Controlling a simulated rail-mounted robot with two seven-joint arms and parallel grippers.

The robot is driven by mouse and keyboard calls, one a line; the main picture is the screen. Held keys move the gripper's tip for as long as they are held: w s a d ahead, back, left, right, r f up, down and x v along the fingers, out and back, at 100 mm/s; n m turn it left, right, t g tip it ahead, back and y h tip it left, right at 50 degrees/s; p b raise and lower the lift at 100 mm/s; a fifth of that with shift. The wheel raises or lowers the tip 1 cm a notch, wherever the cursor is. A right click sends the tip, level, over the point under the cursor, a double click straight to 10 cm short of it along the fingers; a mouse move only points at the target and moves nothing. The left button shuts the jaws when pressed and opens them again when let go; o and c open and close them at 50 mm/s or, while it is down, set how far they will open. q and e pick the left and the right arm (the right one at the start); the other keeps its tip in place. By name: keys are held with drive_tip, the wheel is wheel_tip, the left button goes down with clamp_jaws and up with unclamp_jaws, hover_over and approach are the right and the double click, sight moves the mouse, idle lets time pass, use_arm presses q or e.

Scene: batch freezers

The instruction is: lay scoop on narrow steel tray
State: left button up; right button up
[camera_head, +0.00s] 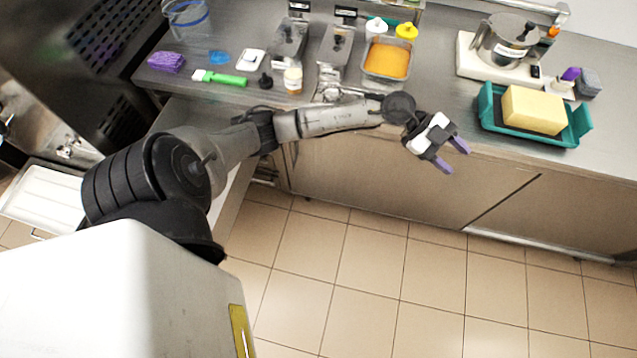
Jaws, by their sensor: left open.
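My left gripper (453,158) is open and empty. It hangs in front of the counter's front edge, with its two purple fingertips apart and pointing down to the right. Two narrow steel pieces (291,42) stand side by side at the back of the counter, each with a dark fitting; I cannot tell if either is the narrow steel tray. No scoop shows clearly. A green-handled tool with a pale head (222,78) and a small blue item (219,57) lie on the left of the counter. My right gripper is not in view.
A teal tray (488,112) with a yellow block (534,110) stands at right. A pan of orange mix (386,59), two bottles, a steel pot (505,42), a jar (293,80) and a purple sponge (166,61) also stand on the counter. Counter between pan and teal tray is clear.

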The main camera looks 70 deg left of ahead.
use_arm(q)
drive_tip(key=s+d+r+n+t+h, duration=0.1)
drive_tip(key=s+d+r+n+t, duration=0.1)
drive_tip(key=d+t, duration=0.3)
drive_tip(key=s+a+f+n+t+y, duration=0.4)
drive_tip(key=s+f+n+y, duration=0.45)
drive_tip(key=n+y, duration=0.6)
drive_tip(key=s+d+f+g, duration=0.1)
drive_tip(key=s+f+g, duration=0.2)
drive_tip(key=s, duration=0.4)
drive_tip(key=s+d+f+m+g+h, duration=0.1)
drive_tip(key=s+d+f+g, duration=0.1)
drive_tip(key=s+g, duration=0.4)
drive_tip(key=s+d+f+m+g, duration=0.1)
drive_tip(key=s+f+g, duration=0.3)
drive_tip(key=s, duration=0.5)
drive_tip(key=shift+s+d+f+g+h, duration=0.25)
drive_tip(key=shift+d+f+g+h, duration=0.15)
drive_tip(key=shift+d, duration=0.35)
drive_tip(key=shift+m, duration=0.25)
